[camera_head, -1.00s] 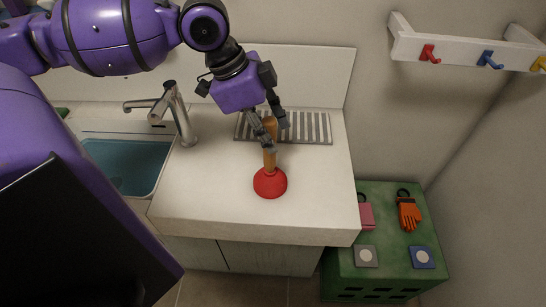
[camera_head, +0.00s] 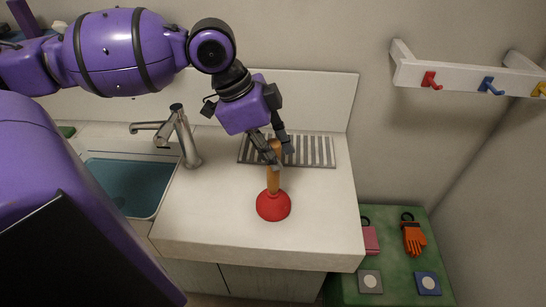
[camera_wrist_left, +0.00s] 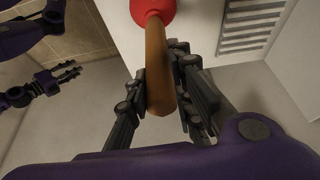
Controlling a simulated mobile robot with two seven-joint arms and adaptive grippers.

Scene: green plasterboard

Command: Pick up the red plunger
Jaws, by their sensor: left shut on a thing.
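The red plunger (camera_head: 273,205) stands about upright over the white counter, its red cup down and its wooden handle up. I cannot tell whether the cup touches the counter or hangs just above it. My left gripper (camera_head: 272,152) is shut on the upper handle, with dark fingers on both sides of it. In the left wrist view the handle (camera_wrist_left: 156,55) runs between the fingers of my left gripper (camera_wrist_left: 160,100), with the red cup (camera_wrist_left: 152,9) at the top edge. My right gripper (camera_wrist_left: 58,78) shows small at the left of that view, away from the plunger.
The counter (camera_head: 215,215) has a blue sink (camera_head: 125,185) and a metal faucet (camera_head: 180,135) at the left. A slotted drain area (camera_head: 310,150) lies behind the plunger. A green box (camera_head: 395,285) with gloves stands at the right, below a wall rack (camera_head: 455,75) with coloured hooks.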

